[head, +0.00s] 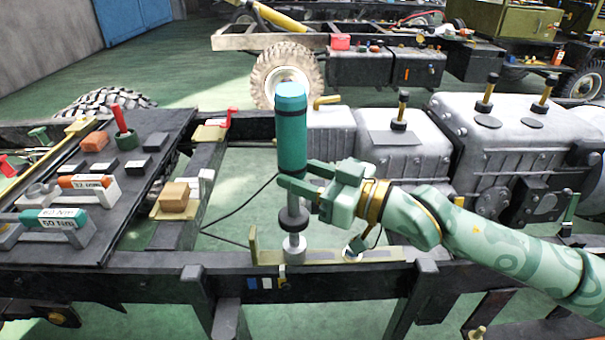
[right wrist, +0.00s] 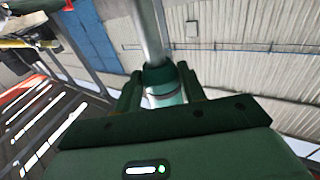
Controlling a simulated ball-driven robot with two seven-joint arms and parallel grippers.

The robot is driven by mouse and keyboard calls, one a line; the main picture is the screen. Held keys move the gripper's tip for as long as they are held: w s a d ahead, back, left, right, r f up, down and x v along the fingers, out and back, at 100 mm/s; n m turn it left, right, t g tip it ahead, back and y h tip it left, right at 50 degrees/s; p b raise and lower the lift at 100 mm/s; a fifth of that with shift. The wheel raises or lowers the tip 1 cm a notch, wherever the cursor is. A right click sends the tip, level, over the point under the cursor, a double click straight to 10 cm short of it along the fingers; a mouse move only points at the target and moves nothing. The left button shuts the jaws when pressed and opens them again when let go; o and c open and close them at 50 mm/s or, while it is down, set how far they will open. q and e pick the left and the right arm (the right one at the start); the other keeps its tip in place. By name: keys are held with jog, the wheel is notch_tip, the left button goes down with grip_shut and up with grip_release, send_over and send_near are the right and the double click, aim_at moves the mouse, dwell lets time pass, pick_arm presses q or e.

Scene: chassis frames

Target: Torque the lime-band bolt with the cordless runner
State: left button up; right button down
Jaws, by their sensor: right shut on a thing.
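The cordless runner (head: 291,130) is a teal upright cylinder with dark bands and a grey shaft below. My right gripper (head: 303,177) is shut around its lower body. In the right wrist view the runner (right wrist: 163,88) sits between the green fingers, with its metal shaft beyond. Its socket end (head: 294,243) is down at an angled bracket (head: 345,256) on the near chassis rail. Any bolt head under the socket is hidden. I cannot make out a lime band. My left gripper is not in view.
The near chassis rail (head: 390,280) runs across the front. Grey gearbox housings (head: 400,150) stand behind and right of the runner. A dark tool board (head: 140,185) at left holds a teal-handled tool marked 60 Nm (head: 55,217) and an orange-handled one (head: 86,182). A brown block (head: 174,196) lies nearby.

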aim_at(305, 130)
jog(key=shift+f, duration=0.1)
dwell(0.3)
pick_arm(q)
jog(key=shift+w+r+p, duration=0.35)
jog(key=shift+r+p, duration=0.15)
jog(key=shift+p, duration=0.15)
pick_arm(e)
jog(key=shift+r, duration=1.7)
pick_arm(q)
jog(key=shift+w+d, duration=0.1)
pick_arm(e)
jog(key=shift+r, duration=0.15)
